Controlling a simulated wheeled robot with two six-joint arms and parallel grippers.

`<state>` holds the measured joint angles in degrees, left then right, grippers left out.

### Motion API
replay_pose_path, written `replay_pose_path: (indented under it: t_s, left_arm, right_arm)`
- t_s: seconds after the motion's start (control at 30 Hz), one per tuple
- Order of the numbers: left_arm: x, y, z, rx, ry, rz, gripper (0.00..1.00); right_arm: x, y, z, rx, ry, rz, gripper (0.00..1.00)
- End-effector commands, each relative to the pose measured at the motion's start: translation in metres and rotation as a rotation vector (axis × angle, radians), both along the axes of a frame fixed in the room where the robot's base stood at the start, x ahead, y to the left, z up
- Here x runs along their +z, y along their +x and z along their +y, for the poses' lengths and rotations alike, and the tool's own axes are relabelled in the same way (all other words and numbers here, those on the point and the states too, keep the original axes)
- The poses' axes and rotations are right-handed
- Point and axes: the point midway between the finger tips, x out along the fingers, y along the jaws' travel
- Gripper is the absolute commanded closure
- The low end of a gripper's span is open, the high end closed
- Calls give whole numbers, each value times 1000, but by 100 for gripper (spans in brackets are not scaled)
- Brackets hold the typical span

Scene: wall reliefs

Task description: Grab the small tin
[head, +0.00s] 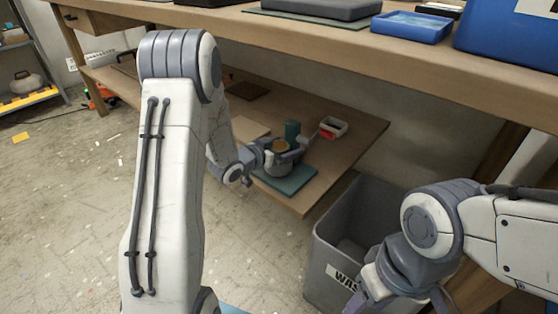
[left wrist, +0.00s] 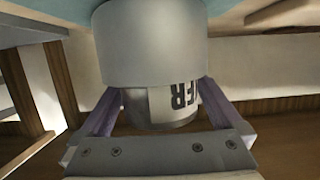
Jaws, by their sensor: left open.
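The small tin (left wrist: 172,105) is a grey cylinder with a pale label showing dark letters in the left wrist view. A wider grey cylindrical part (left wrist: 150,45) adjoins it towards the picture top. My left gripper (left wrist: 160,108) is open, with one finger on each side of the tin; contact cannot be told. In the head view my left gripper (head: 283,154) is at the low shelf, around a round tan top (head: 281,146), over a teal flat item (head: 290,182). My right gripper (head: 385,290) is low at the right, partly hidden, its jaws unclear.
A teal block (head: 292,130) and a white and red box (head: 333,127) stand close behind the left gripper on the low shelf (head: 350,147). The workbench top (head: 330,37) overhangs it. A grey waste bin (head: 326,250) stands beside the shelf, near my right arm.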

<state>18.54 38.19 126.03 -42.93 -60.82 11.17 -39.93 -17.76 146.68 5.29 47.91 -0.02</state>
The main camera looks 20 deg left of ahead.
Motion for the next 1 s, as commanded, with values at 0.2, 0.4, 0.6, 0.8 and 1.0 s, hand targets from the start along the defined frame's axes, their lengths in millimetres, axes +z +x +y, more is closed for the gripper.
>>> replay_pose_path:
  t_s: [0.2,0.4,0.6,0.8,1.0]
  left_arm:
    - [0,0,0,1,1,1,8]
    - [0,0,0,1,1,1,84]
    - [1,0,0,1,1,-1,95]
    - [9,0,0,1,0,-2,95]
    - [36,1,0,0,2,-5,95]
  right_arm:
    - [1,0,0,0,0,0,45]
    - [1,0,0,0,0,0,45]
    - [1,0,0,0,0,0,45]
    - [6,0,0,0,0,0,45]
    - [23,0,0,0,0,0,45]
